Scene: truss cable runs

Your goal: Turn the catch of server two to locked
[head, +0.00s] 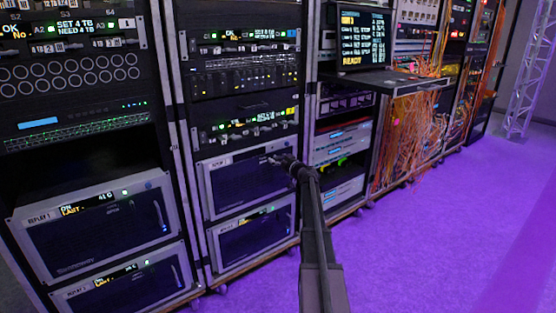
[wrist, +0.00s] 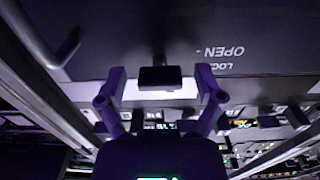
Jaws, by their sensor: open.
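My gripper (head: 282,161) is at the top right front of the upper grey-framed server (head: 245,184) in the middle rack; its label is too small to read surely. In the wrist view, my gripper (wrist: 162,73) is open, with one finger on each side of a small dark block, seemingly the catch (wrist: 160,78). Gaps show between block and fingers. The dark panel (wrist: 120,35) carries upside-down lettering, "OPEN" (wrist: 224,50) and a partly cut "LOC…" (wrist: 240,67). In the head view my gripper hides the catch. I cannot tell which mark it points to.
A similar server (head: 252,240) sits below, and two more (head: 95,235) fill the left rack. A shelf with a monitor (head: 362,36) juts out at right, above orange cables (head: 405,130). A handle (wrist: 45,40) shows in the wrist view. The purple floor (head: 430,230) is clear.

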